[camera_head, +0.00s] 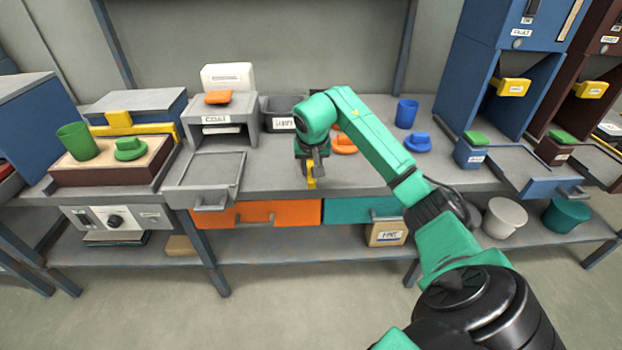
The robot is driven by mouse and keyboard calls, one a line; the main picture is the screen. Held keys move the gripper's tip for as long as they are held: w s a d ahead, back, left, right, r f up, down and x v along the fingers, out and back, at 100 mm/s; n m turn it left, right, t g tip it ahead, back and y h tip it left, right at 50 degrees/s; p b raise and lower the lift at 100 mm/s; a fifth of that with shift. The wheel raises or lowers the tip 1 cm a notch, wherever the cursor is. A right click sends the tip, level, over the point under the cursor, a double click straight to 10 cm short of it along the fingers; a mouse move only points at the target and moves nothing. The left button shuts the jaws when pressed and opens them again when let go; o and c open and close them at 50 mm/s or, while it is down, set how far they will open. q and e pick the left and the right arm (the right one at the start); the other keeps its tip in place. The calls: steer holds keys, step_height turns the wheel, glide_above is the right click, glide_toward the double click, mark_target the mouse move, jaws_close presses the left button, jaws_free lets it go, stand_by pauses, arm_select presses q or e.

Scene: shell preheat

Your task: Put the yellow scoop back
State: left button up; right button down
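My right arm reaches over the grey bench, and its gripper (311,170) points down near the bench's front edge, above the orange drawer. A small, narrow yellow piece (311,181) shows at the fingertips; it may be the yellow scoop. Most of its shape is hidden by the gripper, and I cannot tell whether the fingers are closed on it or whether it touches the bench. My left gripper is not in view.
A grey labelled station (221,130) with a pull-out tray (206,172) stands left of the gripper. A dark labelled bin (280,122) is behind it. Orange (345,147) and blue (417,143) lid-like pieces and a blue cup (406,113) lie right. Tall blue cabinet (503,90) stands farther right.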

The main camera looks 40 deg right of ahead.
step_height(320, 180, down, 3)
steer(key=shift+f, duration=0.1)
steer(key=c, duration=0.7)
jaws_free()
steer(key=shift+o, duration=0.2)
steer(key=v, duration=1.2)
steer(key=shift+p, duration=0.35)
